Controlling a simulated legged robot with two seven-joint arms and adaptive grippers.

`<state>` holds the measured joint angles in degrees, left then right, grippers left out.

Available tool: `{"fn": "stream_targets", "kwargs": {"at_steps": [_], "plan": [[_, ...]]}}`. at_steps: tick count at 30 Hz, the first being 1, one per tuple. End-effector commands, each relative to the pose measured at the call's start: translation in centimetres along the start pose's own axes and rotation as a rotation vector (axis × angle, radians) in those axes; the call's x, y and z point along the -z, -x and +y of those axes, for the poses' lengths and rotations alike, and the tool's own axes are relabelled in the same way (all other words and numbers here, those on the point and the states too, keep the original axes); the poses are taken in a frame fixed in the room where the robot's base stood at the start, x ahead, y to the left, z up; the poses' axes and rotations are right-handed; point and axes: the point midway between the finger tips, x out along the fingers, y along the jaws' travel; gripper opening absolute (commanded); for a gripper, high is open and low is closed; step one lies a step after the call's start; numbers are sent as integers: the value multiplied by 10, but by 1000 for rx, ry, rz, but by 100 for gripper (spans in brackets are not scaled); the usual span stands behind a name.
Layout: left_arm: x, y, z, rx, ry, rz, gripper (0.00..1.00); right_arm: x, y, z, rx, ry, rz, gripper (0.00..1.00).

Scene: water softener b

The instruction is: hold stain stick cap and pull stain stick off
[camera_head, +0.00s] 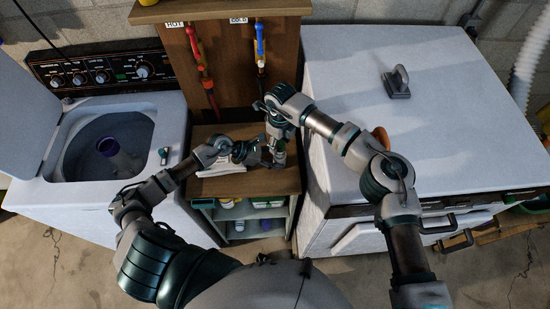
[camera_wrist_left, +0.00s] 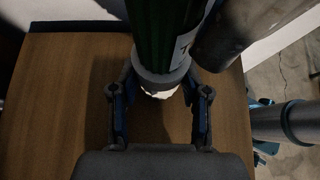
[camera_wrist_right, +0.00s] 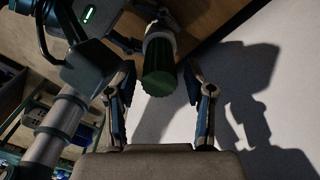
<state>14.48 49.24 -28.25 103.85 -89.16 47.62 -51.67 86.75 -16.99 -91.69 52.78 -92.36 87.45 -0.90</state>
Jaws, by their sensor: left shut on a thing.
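The stain stick shows in the left wrist view as a dark green cylinder (camera_wrist_left: 165,35) with a pale collar (camera_wrist_left: 162,80) and a white end. My left gripper (camera_wrist_left: 160,92) is shut on it near the collar. In the right wrist view a ribbed dark green end, seemingly the cap (camera_wrist_right: 158,70), points toward my right gripper (camera_wrist_right: 160,88). The right fingers stand apart on either side of it, with visible gaps. In the head view my left gripper (camera_head: 247,151) and right gripper (camera_head: 277,153) are close together above the wooden cabinet; the stick is hard to make out there.
The wooden cabinet top (camera_head: 270,182) lies below the grippers, with a white object (camera_head: 222,168) on it. An open washer (camera_head: 105,140) stands left and a white dryer (camera_head: 430,130) right. Hot and cold taps (camera_head: 260,45) rise behind. Shelves below hold several bottles.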

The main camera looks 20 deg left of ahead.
Motion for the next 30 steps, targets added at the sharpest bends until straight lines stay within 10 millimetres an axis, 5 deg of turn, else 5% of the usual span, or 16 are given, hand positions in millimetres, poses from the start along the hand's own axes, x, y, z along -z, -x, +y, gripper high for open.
{"fn": "stream_targets", "kwargs": {"at_steps": [1,6,30], "plan": [[2,-1,-2,5,3,4,0,0,0,0,0,0,0,41],[2,-1,-2,5,3,4,0,0,0,0,0,0,0,0],[3,-1,-2,4,3,5,0,0,23,0,1,0,-1,0]]}}
